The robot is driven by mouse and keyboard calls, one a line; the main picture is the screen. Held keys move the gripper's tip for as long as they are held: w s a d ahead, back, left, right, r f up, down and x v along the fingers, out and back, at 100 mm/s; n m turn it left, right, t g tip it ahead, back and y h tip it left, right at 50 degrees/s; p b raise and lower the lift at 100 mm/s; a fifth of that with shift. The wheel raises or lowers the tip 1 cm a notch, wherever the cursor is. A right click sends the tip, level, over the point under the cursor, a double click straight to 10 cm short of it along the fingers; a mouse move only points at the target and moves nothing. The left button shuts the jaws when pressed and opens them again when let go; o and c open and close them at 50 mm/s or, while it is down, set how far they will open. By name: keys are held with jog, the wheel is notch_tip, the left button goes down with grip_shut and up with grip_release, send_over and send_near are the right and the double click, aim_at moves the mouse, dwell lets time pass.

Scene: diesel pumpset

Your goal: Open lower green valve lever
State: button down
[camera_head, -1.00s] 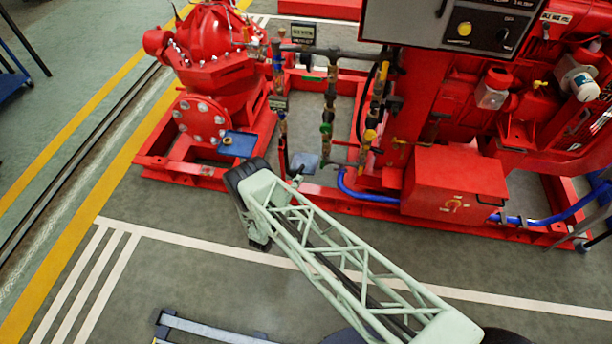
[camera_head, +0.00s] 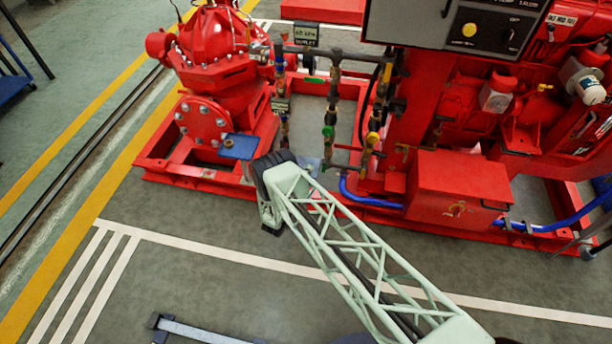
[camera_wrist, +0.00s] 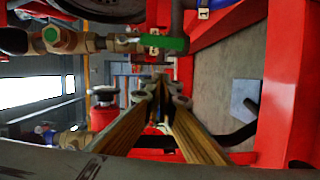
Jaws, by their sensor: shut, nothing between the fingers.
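A green lever (camera_wrist: 165,43) shows in the wrist view on a pipe with brass fittings (camera_wrist: 62,40), above my fingertips in the picture. My gripper (camera_wrist: 161,84) is shut and empty, its two yellowish fingers meeting near the middle of the wrist view. A gap shows between the fingertips and the green lever, and I see no contact. In the head view a green valve part (camera_head: 328,131) sits on the vertical pipe between the red pump and the engine. My gripper is hidden in the head view behind my wrist. I cannot tell whether both views show the same green part.
The red pump (camera_head: 208,112) stands left of the pipes. A red box (camera_head: 458,188) and a blue hose (camera_head: 370,200) lie to the right. A red base frame (camera_head: 182,173) runs along the floor. The grey floor in front is largely clear.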

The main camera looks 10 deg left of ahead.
aim_at(325, 164)
jog(key=shift+s+d+f, duration=0.1)
jog(key=shift+d+f, duration=0.05)
jog(key=shift+d, duration=0.85)
jog(key=shift+s+d+f, duration=0.1)
jog(key=shift+d, duration=0.9)
jog(key=shift+d, duration=0.2)
